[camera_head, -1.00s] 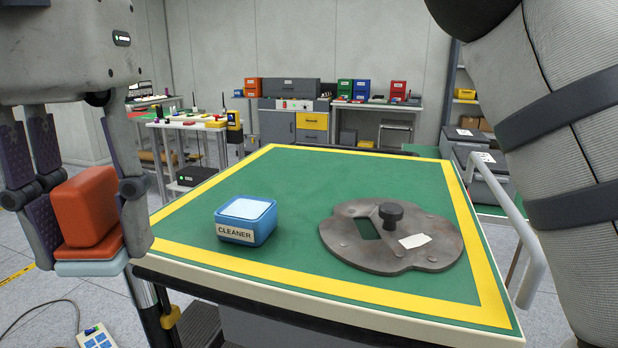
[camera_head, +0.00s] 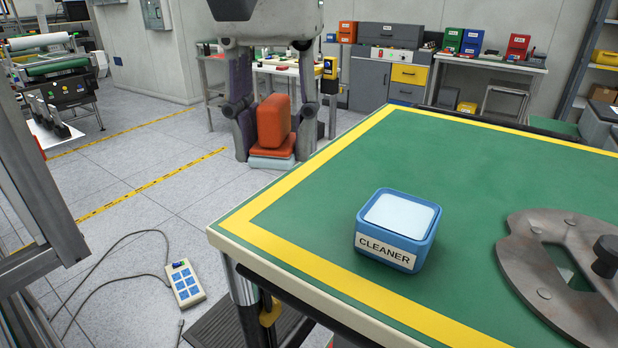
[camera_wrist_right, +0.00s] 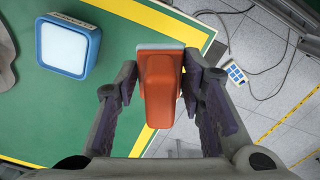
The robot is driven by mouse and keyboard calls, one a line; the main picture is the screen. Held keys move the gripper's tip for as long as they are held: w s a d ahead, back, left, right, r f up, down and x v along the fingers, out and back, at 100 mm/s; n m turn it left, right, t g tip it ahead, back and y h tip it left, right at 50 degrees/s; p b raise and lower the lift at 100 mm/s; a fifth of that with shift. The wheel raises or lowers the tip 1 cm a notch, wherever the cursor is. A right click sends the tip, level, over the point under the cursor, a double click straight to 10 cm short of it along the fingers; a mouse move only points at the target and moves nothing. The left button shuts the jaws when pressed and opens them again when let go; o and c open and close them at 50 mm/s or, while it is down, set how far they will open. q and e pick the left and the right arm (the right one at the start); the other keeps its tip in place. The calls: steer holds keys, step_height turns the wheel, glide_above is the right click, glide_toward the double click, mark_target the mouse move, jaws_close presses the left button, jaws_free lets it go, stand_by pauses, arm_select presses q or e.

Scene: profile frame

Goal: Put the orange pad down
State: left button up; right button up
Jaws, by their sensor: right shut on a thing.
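The orange pad (camera_head: 273,124) is a block with an orange grip and a pale blue-grey layer at its bottom. My right gripper (camera_head: 274,147) is shut on it, one finger at each side, and holds it upright. In the head view it appears by the far left edge of the green table (camera_head: 330,215). In the right wrist view the pad (camera_wrist_right: 160,88) lies between the fingers, over the table's yellow border. Whether it touches anything below cannot be told. My left gripper is not in view.
A blue box labelled CLEANER (camera_head: 396,230), with a pale top, stands on the table. A grey metal plate with a black knob (camera_head: 570,270) lies right of it. The green top around the box is bare. A control box with a cable (camera_head: 186,283) lies on the floor.

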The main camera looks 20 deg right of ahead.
glide_above(299, 205)
step_height(299, 205, down, 6)
steer(key=shift+s+r, duration=0.1)
steer(key=shift+r, duration=0.1)
step_height(299, 205, down, 3)
steer(key=shift+d+r, duration=0.1)
steer(key=shift+r, duration=0.05)
steer(key=shift+f, duration=0.3)
steer(key=o, duration=1.2)
steer(key=shift+f, duration=0.15)
step_height(299, 205, up, 12)
steer(key=shift+r+b, duration=0.2)
steer(key=shift+b, duration=0.1)
